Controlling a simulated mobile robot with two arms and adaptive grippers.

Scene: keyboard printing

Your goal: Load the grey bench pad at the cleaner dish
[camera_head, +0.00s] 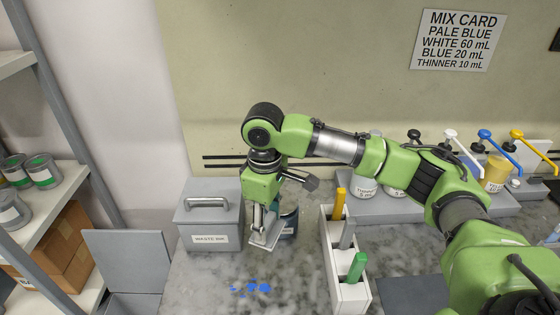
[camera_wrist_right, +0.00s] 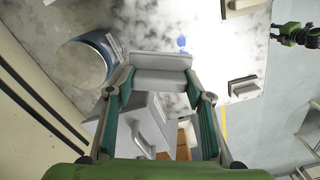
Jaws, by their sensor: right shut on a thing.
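My right gripper (camera_head: 260,225) is shut on the grey bench pad (camera_head: 266,238), holding it tilted over the bench between the waste bin and a dark blue round container. In the right wrist view the pad (camera_wrist_right: 162,80) spans the gap between the fingertips (camera_wrist_right: 157,88). The dark blue container (camera_head: 290,222), which seems to be the cleaner dish, is partly hidden behind the pad and gripper. In the right wrist view it shows as a curved blue-grey wall (camera_wrist_right: 85,62) left of the pad. I cannot tell whether pad and dish touch.
A grey waste bin (camera_head: 209,240) stands left of the gripper. A white rack (camera_head: 335,280) with coloured handles stands to the right. Blue spots (camera_head: 250,288) mark the marble bench in front. Pump bottles (camera_head: 497,172) stand at the back right.

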